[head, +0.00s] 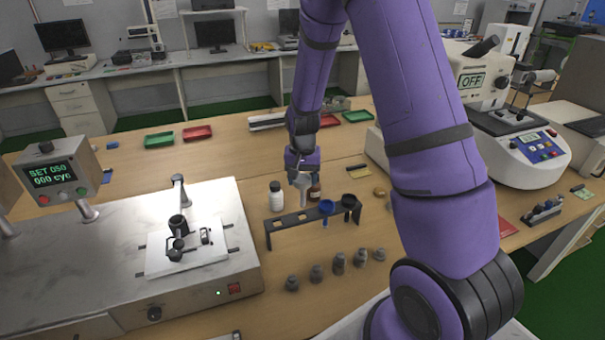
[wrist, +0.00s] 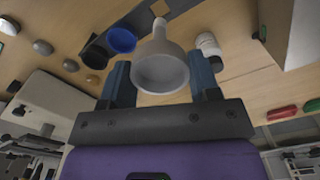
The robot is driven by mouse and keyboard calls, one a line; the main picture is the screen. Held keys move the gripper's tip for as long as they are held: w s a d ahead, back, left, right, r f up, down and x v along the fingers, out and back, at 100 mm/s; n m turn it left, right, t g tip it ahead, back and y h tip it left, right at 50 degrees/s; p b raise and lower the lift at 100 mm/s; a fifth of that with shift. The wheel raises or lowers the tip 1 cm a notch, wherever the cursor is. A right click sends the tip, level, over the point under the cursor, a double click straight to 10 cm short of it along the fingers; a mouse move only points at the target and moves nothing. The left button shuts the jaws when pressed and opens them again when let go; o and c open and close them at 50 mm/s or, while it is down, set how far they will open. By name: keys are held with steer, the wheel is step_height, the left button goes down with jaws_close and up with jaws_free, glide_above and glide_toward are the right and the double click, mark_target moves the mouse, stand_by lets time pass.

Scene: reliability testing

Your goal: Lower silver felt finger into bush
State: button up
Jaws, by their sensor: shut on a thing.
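The silver felt finger (head: 302,187) is in my gripper (head: 302,172), above the back edge of the dark rack (head: 290,222). In the wrist view the silver finger (wrist: 160,68) shows as a pale, wide-ended cup with a narrow stem, between the two blue pads of my gripper (wrist: 162,80), which is shut on it.
The rack also holds a blue finger (head: 326,208) and a black finger (head: 349,201). Several grey pieces (head: 338,263) lie in front. A metal post (head: 179,192) rises behind the black cylinder.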

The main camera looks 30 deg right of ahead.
mark_target(303, 193)
steer(key=shift+f, duration=1.35)
